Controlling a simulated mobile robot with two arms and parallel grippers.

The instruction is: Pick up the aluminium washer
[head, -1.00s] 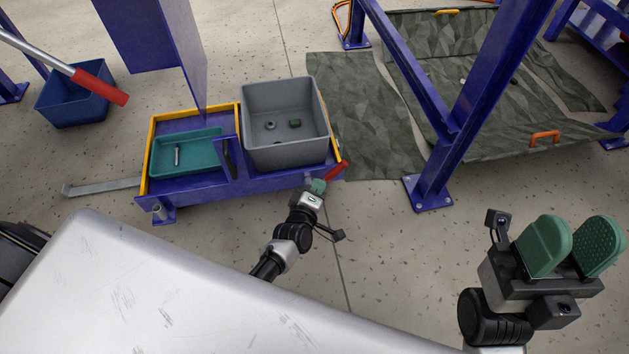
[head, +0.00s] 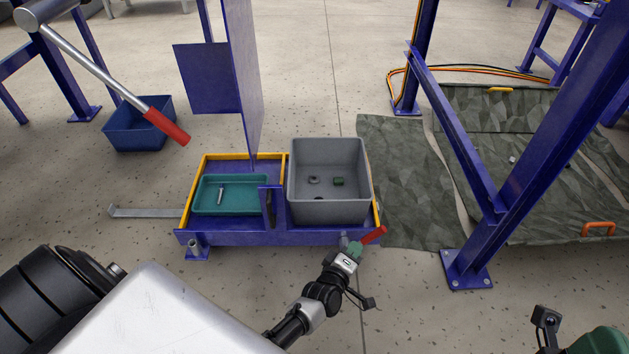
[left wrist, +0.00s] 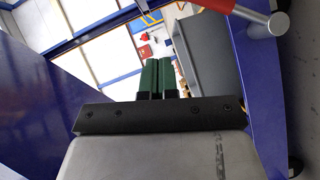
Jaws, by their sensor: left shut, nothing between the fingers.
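A small grey ring (head: 314,180) lies in the grey bin (head: 328,212); it may be the aluminium washer, but it is too small to be sure. A tiny grey piece (head: 512,160) on the camouflage sheet is also unclear. My left gripper (head: 353,247) is outside the bin, below its front right corner, beside a red-handled lever (head: 373,236). Its green fingers are together and empty in the left wrist view (left wrist: 157,78). My right gripper (head: 598,341) shows only partly at the bottom right corner; its jaw gap is cut off.
The bin also holds a green piece (head: 338,181) and a dark spot or piece. A teal tray (head: 248,207) with a silver cylinder (head: 220,194) sits left of it in the blue frame (head: 225,237). A blue upright panel (head: 243,80) and blue post (head: 480,220) stand nearby.

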